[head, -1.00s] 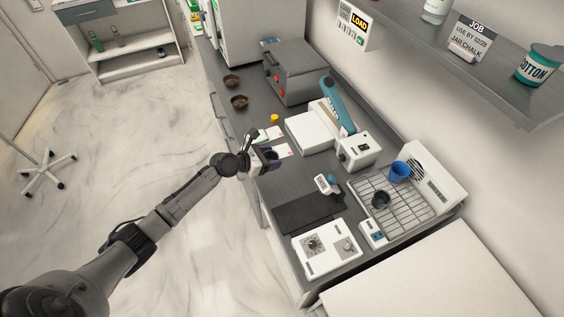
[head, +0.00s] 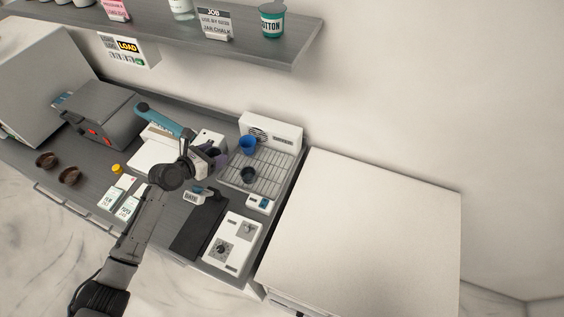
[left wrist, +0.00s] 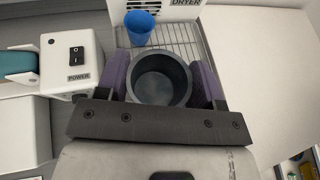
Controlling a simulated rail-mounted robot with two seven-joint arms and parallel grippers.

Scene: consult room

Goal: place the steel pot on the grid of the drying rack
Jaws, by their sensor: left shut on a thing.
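The steel pot (left wrist: 162,78), grey and round with an open top, sits between the two purple fingers of my left gripper (left wrist: 162,82) in the left wrist view. The gripper is shut on it. In the head view my left gripper (head: 212,156) is above the counter, just left of the drying rack (head: 274,186); the pot is mostly hidden there by the gripper. The rack's wire grid also shows behind the pot in the left wrist view (left wrist: 182,40). My right gripper is not in view.
A white device with a power switch (left wrist: 72,55) is left of the rack. A dark mat (head: 198,225) and a white dial box (head: 231,241) are in front.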

